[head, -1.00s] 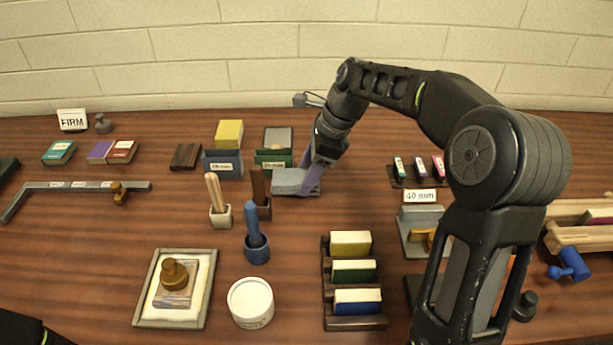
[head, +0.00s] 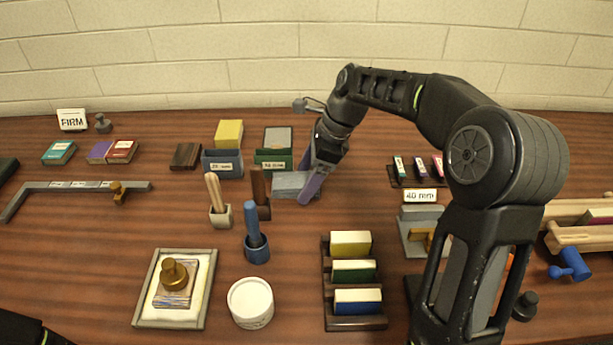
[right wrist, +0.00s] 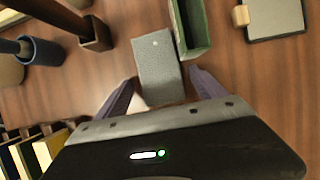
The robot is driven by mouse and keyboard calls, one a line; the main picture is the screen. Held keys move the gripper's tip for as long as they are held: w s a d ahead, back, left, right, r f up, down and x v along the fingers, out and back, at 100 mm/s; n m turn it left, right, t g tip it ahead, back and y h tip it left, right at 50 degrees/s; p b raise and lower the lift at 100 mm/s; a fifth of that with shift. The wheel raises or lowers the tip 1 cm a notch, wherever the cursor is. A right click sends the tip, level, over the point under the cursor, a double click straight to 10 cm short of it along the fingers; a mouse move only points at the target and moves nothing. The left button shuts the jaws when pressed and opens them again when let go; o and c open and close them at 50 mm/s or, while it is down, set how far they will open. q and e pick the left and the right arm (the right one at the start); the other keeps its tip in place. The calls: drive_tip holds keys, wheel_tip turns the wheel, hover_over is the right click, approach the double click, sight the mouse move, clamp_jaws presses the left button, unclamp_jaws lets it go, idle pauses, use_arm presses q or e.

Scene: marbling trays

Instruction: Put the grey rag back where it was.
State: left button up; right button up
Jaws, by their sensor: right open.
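The grey rag (head: 290,183) lies on the table as a flat folded pad, just in front of the green box, partly hidden by my right gripper in the head view. My right gripper (head: 311,174) is low over its right end. In the right wrist view the rag (right wrist: 157,62) lies between the two purple fingers of the right gripper (right wrist: 161,80), which stand apart at either side of its near end. Whether they touch it is not clear. My left gripper is out of view.
The green box (head: 273,158) and blue box (head: 222,163) stand behind the rag. Brush holders (head: 221,217) stand left and in front. A dark rack of coloured blocks (head: 355,324) is nearer. Bare table lies to the rag's right.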

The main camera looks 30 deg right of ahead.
drive_tip(key=p+v, duration=0.1)
drive_tip(key=v, duration=1.1)
drive_tip(key=shift+r, duration=0.15)
idle(0.5)
